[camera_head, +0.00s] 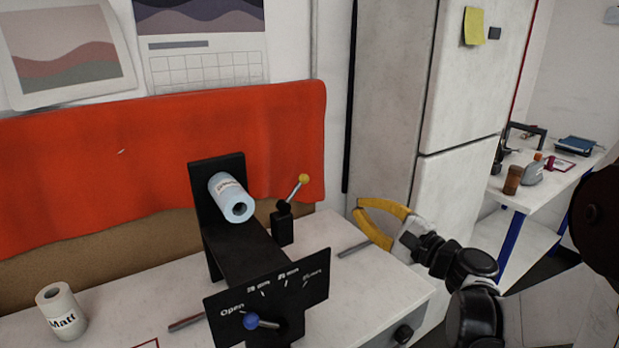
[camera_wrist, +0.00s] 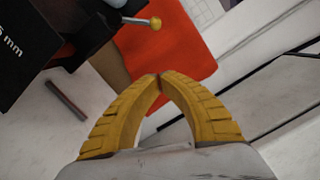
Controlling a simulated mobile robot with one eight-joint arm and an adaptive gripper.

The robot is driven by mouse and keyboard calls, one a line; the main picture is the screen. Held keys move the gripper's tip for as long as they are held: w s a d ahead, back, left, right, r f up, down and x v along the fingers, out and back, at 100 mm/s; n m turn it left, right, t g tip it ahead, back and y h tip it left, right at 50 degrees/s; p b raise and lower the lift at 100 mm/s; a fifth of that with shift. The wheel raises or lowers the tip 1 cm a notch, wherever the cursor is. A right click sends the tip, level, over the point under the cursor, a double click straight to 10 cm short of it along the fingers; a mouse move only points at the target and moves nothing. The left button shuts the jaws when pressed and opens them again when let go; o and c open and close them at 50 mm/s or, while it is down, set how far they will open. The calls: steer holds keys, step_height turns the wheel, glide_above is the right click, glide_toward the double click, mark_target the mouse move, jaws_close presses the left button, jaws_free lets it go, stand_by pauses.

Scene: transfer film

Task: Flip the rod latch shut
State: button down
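A black machine (camera_head: 245,255) stands on the white table. At its right side a small black post (camera_head: 283,228) carries a rod tipped with a yellow ball (camera_head: 303,179), tilted up to the right. The yellow ball also shows at the top of the wrist view (camera_wrist: 155,23). A second lever with a blue knob (camera_head: 250,321) sits on the front dial, below the word Open. My gripper (camera_head: 357,208) has yellow fingers, and their tips meet in the wrist view (camera_wrist: 160,76). It is shut and empty, in the air right of the yellow ball and apart from it.
A pale blue roll (camera_head: 221,187) sits on the machine's upright plate. A white roll labelled Matt (camera_head: 61,309) stands at the left. Thin rods lie on the table (camera_head: 187,322). A red cloth (camera_head: 120,150) hangs behind. A white cabinet (camera_head: 395,90) stands behind my gripper.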

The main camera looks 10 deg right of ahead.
mark_target(295, 192)
steer(key=w+a+r+b, duration=0.2)
steer(key=w+a+b, duration=0.1)
steer(key=w+a, duration=0.5)
steer(key=shift+r, duration=0.15)
stand_by(0.4)
stand_by(0.3)
steer(key=shift+a+r+n, duration=0.1)
steer(key=shift+r+n, duration=0.15)
steer(key=shift+n, duration=0.15)
steer(key=shift+s+a+r+n+p, duration=0.1)
steer(key=shift+a+r+n+p, duration=0.2)
steer(key=shift+r+n+p, duration=0.5)
